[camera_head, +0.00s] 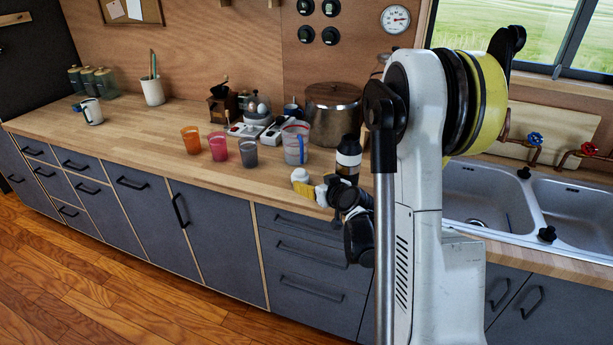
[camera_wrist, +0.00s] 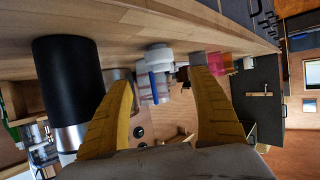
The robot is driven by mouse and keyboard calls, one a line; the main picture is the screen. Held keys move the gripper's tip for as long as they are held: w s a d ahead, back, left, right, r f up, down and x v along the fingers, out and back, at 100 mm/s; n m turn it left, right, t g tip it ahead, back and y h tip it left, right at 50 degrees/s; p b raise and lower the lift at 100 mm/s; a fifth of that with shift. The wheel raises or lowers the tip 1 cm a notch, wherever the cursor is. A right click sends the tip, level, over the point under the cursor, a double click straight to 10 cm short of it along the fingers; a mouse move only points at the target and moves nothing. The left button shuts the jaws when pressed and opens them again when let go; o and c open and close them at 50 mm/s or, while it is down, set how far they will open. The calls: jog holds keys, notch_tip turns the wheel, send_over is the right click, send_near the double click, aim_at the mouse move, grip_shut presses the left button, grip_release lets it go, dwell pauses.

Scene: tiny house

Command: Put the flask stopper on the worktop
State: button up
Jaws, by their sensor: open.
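The flask stopper looks to be the small white piece (camera_head: 300,175) on the worktop (camera_head: 150,130), near its front edge. In the wrist view, which is upside down, the white stopper (camera_wrist: 159,56) appears at the worktop surface, between and just beyond the fingertips. My gripper (camera_head: 306,189) has yellow fingers and is low over the front edge of the worktop. In the wrist view the gripper (camera_wrist: 161,80) is open, with nothing clasped. The black flask with a pale band (camera_head: 348,157) stands upright to the right of the gripper; it also shows in the wrist view (camera_wrist: 68,85).
A clear jug with a blue handle (camera_head: 295,144) stands behind the stopper. Grey (camera_head: 249,153), pink (camera_head: 218,147) and orange (camera_head: 191,140) cups stand to the left. A large pot (camera_head: 334,107) is at the back. The sink (camera_head: 487,198) is right. Worktop front-left of the cups is clear.

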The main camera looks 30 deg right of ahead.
jog(key=shift+s+a+r, duration=0.1)
jog(key=shift+s+r, duration=0.15)
jog(key=shift+s, duration=0.15)
jog(key=s+a+r+n+g+y, duration=0.1)
jog(key=s+a+r+g, duration=0.15)
jog(key=s+a, duration=0.35)
jog(key=s+a+r+g+y, duration=0.1)
jog(key=s+a+r, duration=0.3)
jog(key=a, duration=0.4)
jog(key=s+a+r+n+g, duration=0.1)
jog(key=s+a+r, duration=0.2)
jog(key=s+a, duration=0.25)
jog(key=s+a+g, duration=0.2)
jog(key=s+a, duration=0.1)
jog(key=s, duration=0.7)
jog(key=shift+s+a+f+m, duration=0.15)
jog(key=shift+s+m, duration=0.15)
jog(key=shift+s, duration=0.05)
